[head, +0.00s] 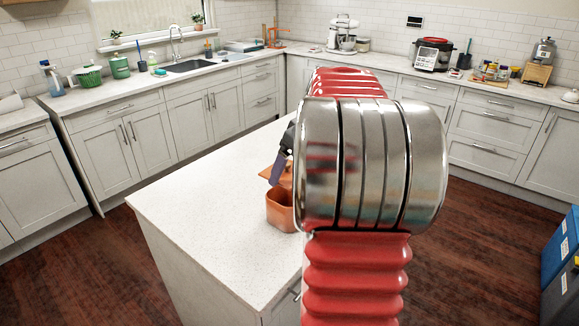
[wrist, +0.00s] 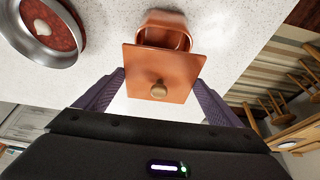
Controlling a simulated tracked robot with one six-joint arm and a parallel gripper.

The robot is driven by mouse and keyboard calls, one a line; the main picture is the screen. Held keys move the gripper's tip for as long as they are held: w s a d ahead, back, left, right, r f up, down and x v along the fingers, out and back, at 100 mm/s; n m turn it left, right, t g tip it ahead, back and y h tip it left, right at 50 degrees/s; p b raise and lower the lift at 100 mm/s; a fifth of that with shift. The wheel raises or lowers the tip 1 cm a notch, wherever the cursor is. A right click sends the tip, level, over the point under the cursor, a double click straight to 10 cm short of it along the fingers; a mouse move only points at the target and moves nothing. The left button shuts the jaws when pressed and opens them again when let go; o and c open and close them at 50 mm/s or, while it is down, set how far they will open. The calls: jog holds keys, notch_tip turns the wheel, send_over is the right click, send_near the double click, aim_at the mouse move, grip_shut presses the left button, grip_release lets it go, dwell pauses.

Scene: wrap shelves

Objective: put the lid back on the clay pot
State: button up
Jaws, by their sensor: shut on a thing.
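The clay pot (head: 281,214) is an orange-brown, open-topped vessel on the white island counter, partly hidden by my arm in the head view. In the wrist view the pot (wrist: 165,22) stands beyond the lid, its opening partly visible. The lid (wrist: 177,66) is a flat, square terracotta plate with a small round tan knob. My gripper (wrist: 160,80) is shut on the lid, with a purple finger at each side edge. In the head view the lid (head: 266,173) is above the pot, at my gripper (head: 277,176). Whether they touch is unclear.
A metal pan (wrist: 28,47) with reddish contents is on the counter, close to the pot in the wrist view. The left part of the island top (head: 205,205) is clear. My arm hides its right part. Cabinets and a sink counter (head: 188,66) are behind.

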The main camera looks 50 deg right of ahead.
jog(key=shift+f, duration=2.75)
jog(key=shift+s+r, duration=0.1)
jog(key=shift+f, duration=0.5)
dwell(1.0)
jog(key=o, duration=0.9)
jog(key=shift+r, duration=0.15)
jog(key=shift+r, duration=3.35)
